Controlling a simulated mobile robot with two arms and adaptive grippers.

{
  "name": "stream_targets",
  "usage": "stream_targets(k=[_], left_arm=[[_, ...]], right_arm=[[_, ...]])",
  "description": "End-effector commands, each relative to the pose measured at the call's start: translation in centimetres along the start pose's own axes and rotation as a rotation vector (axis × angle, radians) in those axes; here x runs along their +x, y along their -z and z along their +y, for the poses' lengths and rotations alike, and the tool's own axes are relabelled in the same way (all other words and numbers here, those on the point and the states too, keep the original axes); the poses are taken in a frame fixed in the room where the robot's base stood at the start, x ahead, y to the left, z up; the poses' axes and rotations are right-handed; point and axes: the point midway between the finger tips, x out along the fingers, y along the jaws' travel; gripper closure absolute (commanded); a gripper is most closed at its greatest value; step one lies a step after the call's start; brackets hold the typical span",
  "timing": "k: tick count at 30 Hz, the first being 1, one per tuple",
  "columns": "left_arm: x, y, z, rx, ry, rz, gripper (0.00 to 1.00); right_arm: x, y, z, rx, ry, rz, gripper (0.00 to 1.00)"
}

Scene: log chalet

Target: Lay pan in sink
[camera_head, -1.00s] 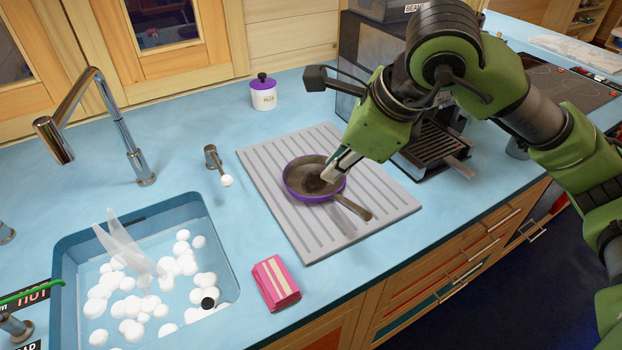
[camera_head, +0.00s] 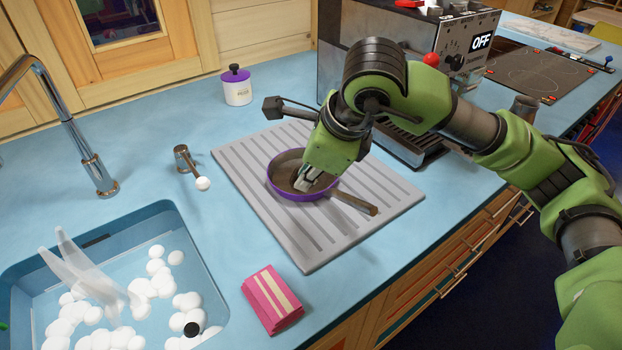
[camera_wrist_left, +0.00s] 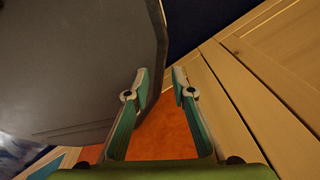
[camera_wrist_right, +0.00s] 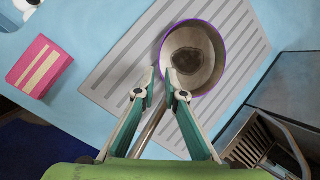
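The pan (camera_head: 287,188), dark inside with a purple outside, sits on the grey ribbed drainboard (camera_head: 240,177), its handle (camera_head: 353,203) pointing to the lower right. My right gripper (camera_head: 306,184) points down over the pan near the handle's root. In the right wrist view its fingers (camera_wrist_right: 161,82) are apart, with the handle (camera_wrist_right: 152,132) passing between them beyond the tips; contact cannot be told. The sink (camera_head: 197,252), at lower left, holds white foam balls. My left gripper (camera_wrist_left: 161,86) is open and empty, facing wooden cabinet fronts; it is outside the head view.
A pink and cream packet (camera_head: 271,299) lies between the sink and drainboard. A purple-lidded jar (camera_head: 237,90) is at the back. A coffee machine (camera_head: 412,145) stands right of the drainboard.

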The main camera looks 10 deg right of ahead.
Motion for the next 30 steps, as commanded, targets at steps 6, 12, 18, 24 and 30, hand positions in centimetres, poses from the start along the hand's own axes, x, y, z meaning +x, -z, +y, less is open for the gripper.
stream_targets(k=[6, 12, 18, 24, 30], left_arm=[[-0.4, -0.1, 0.1, 0.0, -0.001, -0.002, 0.77], [-1.1, 0.0, 0.1, 0.0, -0.001, -0.001, 0.77], [-2.0, 0.1, 0.1, 0.0, -0.001, -0.001, 0.77], [-2.1, 0.2, 0.1, 0.0, -0.001, 0.0, 0.77], [-2.0, 0.3, 0.1, 0.0, -0.001, 0.001, 0.77]], right_arm=[[3.0, 0.0, 0.0, 0.0, -0.001, 0.001, 0.89], [4.4, -0.2, -0.1, 0.0, -0.002, 0.002, 0.89], [7.5, -0.3, -0.2, 0.001, -0.002, 0.002, 0.89], [8.7, -0.3, -0.1, 0.0, 0.0, 0.0, 0.89], [8.6, -0.3, -0.2, -0.001, 0.0, 0.0, 1.0]])
